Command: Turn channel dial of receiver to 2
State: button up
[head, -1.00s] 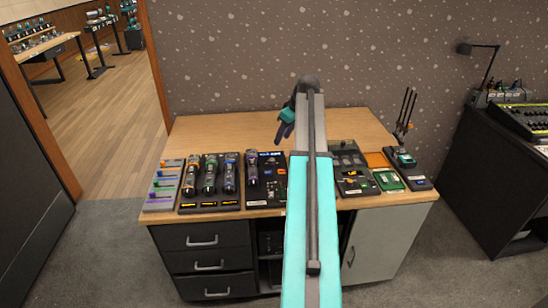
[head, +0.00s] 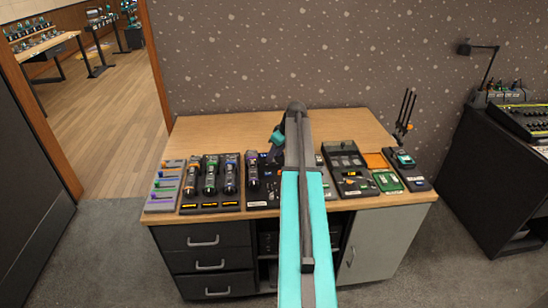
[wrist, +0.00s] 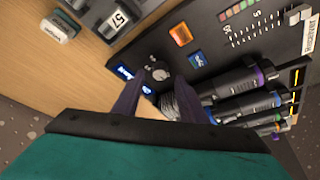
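The receiver appears to be the black panel (head: 262,198) left of my arm on the desk, partly hidden by the arm in the head view. In the wrist view, the black panel (wrist: 215,55) shows a small dark round dial (wrist: 160,72), lit blue displays and an orange button. The dial's setting is too small to read. My gripper (wrist: 161,82) is open, its two dark fingers apart with the dial between or just beyond their tips. Contact cannot be told. In the head view my gripper (head: 276,146) is partly behind my arm, over the desk.
Handheld microphones (head: 210,178) stand in a dark rack left of the panel, beside a grey fader board (head: 164,188). A dark device (head: 348,170), a green board (head: 387,181) and a handset (head: 403,158) lie to the right. The desk's back half (head: 222,130) is clear.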

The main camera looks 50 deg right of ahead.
jog(key=shift+x, duration=1.25)
jog(key=shift+c, duration=0.5)
grip_shut()
jog(key=shift+m, duration=0.5)
jog(key=m+h, duration=0.1)
jog(key=m, duration=0.1)
jog(key=m+h, duration=0.1)
jog(key=m, duration=0.1)
jog(key=shift+a+m+g, duration=0.2)
jog(key=shift+m+g, duration=0.1)
jog(key=shift+w+a+m+g+h+b, duration=0.15)
jog(key=shift+m+g+h, duration=0.3)
jog(key=shift+m, duration=1.1)
jog(key=shift+m+g+h+b, duration=0.2)
jog(key=shift+m+h, duration=0.35)
jog(key=shift+m, duration=1)
